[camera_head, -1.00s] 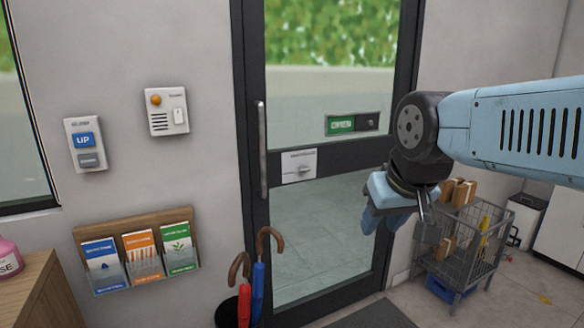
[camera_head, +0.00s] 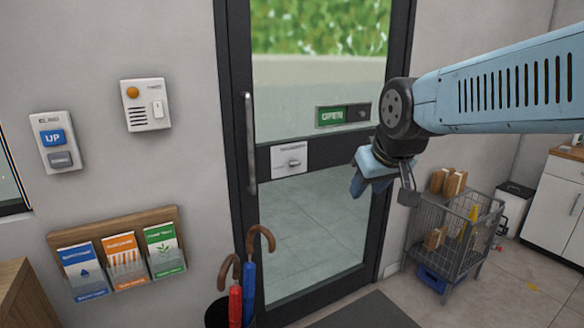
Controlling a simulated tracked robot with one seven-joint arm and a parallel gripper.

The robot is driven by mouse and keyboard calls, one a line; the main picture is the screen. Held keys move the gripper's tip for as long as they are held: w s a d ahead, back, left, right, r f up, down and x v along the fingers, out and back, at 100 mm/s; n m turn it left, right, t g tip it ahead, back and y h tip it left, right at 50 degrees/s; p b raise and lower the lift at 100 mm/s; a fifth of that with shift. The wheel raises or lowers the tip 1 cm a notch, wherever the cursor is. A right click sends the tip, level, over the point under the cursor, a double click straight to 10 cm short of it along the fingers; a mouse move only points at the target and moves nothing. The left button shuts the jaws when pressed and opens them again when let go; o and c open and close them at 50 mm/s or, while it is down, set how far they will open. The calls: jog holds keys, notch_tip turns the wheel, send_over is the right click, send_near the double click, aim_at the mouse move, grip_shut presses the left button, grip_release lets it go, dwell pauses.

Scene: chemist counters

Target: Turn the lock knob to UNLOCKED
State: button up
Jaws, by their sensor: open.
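The lock knob (camera_head: 294,162) is a small metallic turn piece on a white plate (camera_head: 281,167) fixed to the dark middle rail of the glass door. The knob's lever looks roughly horizontal; the plate's lettering is too small to read. My gripper (camera_head: 356,188) hangs from the arm at right, in front of the door, to the right of the plate and a little lower in the picture. It is apart from the knob.
A long vertical handle (camera_head: 250,140) is on the door's left side. A green OPEN sign (camera_head: 331,116) is above right of the plate. Umbrellas (camera_head: 249,285) stand below left. A wire cart (camera_head: 455,235) with parcels stands right. A leaflet rack (camera_head: 60,240) hangs left.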

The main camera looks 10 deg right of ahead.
aim_at(296, 165)
jog(key=w+d+f+n+t, duration=0.1)
jog(key=w+d+n+t, duration=0.15)
jog(key=w, duration=0.75)
jog(key=w+d+f+n+t, duration=0.1)
jog(key=w+f+n+t, duration=0.15)
jog(key=w, duration=0.75)
jog(key=w+d+f+n+t, duration=0.1)
jog(key=w+d+n, duration=0.15)
jog(key=w, duration=0.75)
jog(key=w+a+f+n+t+y, duration=0.2)
jog(key=w+f+n+y, duration=0.1)
jog(key=w+f+n, duration=0.35)
jog(key=w+a+f+n+t+y, duration=0.2)
jog(key=w+f+n+y, duration=0.1)
jog(key=w+f+n, duration=0.35)
jog(key=x, duration=1.4)
jog(key=shift+w+d+f, duration=0.25)
jog(key=shift+w+d, duration=0.1)
jog(key=shift+c, duration=0.3)
